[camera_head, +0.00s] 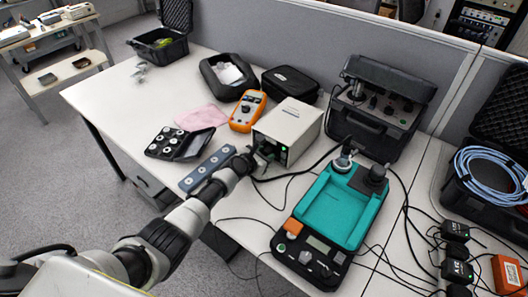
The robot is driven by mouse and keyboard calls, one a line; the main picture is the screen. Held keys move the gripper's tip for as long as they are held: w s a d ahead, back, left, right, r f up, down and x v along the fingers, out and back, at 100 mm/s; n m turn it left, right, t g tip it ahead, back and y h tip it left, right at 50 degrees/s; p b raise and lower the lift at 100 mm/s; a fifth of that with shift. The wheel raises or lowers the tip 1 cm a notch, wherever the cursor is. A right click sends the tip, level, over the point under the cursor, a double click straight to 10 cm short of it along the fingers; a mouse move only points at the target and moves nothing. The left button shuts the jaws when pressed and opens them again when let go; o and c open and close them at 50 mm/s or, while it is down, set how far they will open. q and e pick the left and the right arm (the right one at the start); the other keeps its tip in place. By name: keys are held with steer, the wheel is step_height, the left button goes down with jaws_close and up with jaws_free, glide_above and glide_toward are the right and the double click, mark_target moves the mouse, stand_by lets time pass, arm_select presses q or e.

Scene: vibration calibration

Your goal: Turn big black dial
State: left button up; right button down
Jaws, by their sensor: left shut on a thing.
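A beige box-shaped instrument (297,122) stands on the table with a dark front panel and a small lit green display (283,154). My left gripper (262,152) reaches up from the lower left and is at the left part of that front panel. It is shut on the black dial there, which the fingers mostly hide. I cannot tell the angle of the dial. My right gripper is not in view.
A teal device (327,207) with a black control panel lies to the right, with loose cables around it. An orange multimeter (248,110) is just left of the instrument. A grey-blue strip (207,168) and an open black case (180,143) lie further left.

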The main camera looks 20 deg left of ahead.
arm_select(q)
steer(key=shift+s+d+f+m+t+y+p, duration=0.15)
steer(key=shift+m+t+y+p, duration=0.2)
steer(key=shift+m+y, duration=0.45)
steer(key=shift+m, duration=0.7)
steer(key=shift+f+m+t+y, duration=0.1)
steer(key=shift+m+t+y, duration=0.35)
steer(key=shift+m+y, duration=0.2)
steer(key=shift+f+m+t+y+b, duration=0.1)
steer(key=shift+m+t+y+b, duration=0.35)
steer(key=shift+m+b, duration=0.7)
steer(key=shift+d+m+t+y+b, duration=0.1)
steer(key=shift+m+t+y+b, duration=0.35)
steer(key=shift+m+b, duration=0.55)
steer(key=shift+m, duration=0.3)
steer(key=o, duration=0.6)
steer(key=shift+o, duration=0.2)
steer(key=shift+r, duration=0.2)
